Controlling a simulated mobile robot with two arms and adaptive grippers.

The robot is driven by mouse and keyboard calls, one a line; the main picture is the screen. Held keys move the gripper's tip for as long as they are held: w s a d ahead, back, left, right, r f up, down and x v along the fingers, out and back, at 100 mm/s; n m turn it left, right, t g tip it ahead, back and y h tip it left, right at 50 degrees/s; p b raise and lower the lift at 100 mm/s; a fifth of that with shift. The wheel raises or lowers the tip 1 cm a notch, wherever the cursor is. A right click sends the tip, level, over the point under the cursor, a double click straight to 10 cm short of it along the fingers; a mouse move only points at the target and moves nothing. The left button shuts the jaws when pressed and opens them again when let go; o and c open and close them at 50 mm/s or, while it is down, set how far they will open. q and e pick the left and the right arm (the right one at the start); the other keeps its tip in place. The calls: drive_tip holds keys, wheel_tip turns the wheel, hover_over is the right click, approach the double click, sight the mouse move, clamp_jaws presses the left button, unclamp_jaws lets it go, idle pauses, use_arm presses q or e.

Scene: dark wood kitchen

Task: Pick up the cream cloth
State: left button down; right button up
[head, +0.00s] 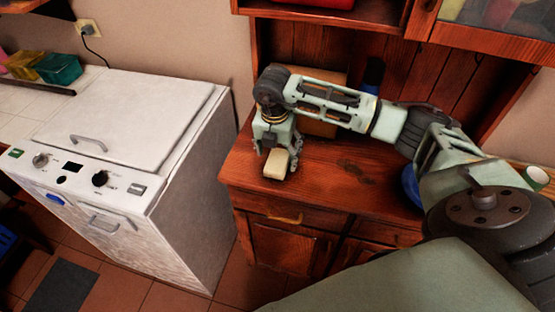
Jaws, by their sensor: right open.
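A small cream block-like item (276,165), which looks like the folded cream cloth, lies on the wooden cabinet top (330,185) near its front left corner. My right gripper (278,162) points down over it. Its fingers are open, one on the left and one on the right of the cream item. The gripper covers the item's back part, and I cannot tell whether the fingers touch it. My left gripper is not in view.
A white appliance (140,120) with knobs stands left of the cabinet. A cardboard-coloured box (320,85) and a dark blue bottle (373,76) stand behind my right arm. A blue round thing (411,186) is partly hidden by the arm. The front middle of the cabinet top is clear.

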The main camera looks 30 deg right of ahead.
drive_tip(key=shift+w+d+f, duration=0.1)
drive_tip(key=shift+f, duration=1.05)
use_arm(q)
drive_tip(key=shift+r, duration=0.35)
use_arm(e)
drive_tip(key=c, duration=1)
drive_tip(key=shift+r, duration=0.1)
drive_tip(key=shift+c, duration=0.2)
